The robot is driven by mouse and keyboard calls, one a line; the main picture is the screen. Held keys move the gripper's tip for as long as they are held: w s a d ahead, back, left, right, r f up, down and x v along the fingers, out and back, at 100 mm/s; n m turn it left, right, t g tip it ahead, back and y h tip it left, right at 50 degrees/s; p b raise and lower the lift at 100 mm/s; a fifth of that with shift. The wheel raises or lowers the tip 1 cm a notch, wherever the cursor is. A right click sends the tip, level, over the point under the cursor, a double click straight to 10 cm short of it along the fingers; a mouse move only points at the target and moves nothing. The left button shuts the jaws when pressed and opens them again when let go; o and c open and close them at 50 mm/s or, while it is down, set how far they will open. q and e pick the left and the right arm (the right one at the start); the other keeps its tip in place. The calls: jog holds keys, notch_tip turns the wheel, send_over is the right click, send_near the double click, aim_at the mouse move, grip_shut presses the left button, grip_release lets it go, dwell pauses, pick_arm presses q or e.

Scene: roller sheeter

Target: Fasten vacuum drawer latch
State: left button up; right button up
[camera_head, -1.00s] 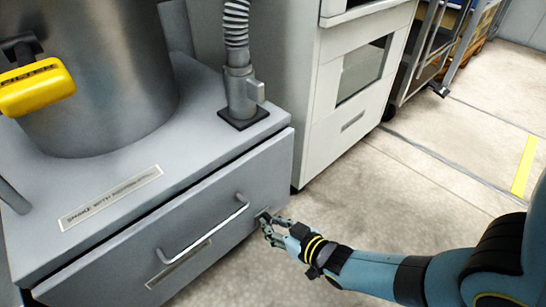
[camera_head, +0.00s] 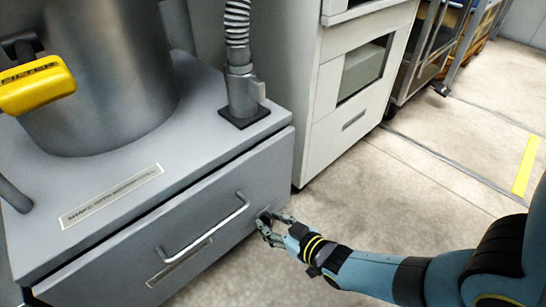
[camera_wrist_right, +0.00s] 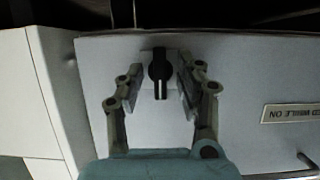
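The grey vacuum drawer (camera_head: 130,262) sits under the cabinet top, with a thin dark gap along its upper edge. A bar handle (camera_head: 207,232) crosses its front. The latch is a small black knob (camera_wrist_right: 160,70) on a light plate near the drawer's upper corner, its pointer hanging straight down in the right wrist view. My right gripper (camera_head: 269,228) is at the latch; in the wrist view (camera_wrist_right: 160,84) its fingers stand either side of the knob with gaps, open. In the head view the fingers largely hide the latch. My left gripper is out of view.
A metal canister (camera_head: 100,80) with a yellow filter tag (camera_head: 36,86) and a hose fitting (camera_head: 241,88) stand on the cabinet top (camera_head: 190,125). A white cabinet (camera_head: 345,110) stands beside it. The floor (camera_head: 400,195) to the right is clear.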

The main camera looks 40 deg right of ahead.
jog(key=v, duration=0.7)
jog(key=shift+s, duration=0.25)
dwell(0.6)
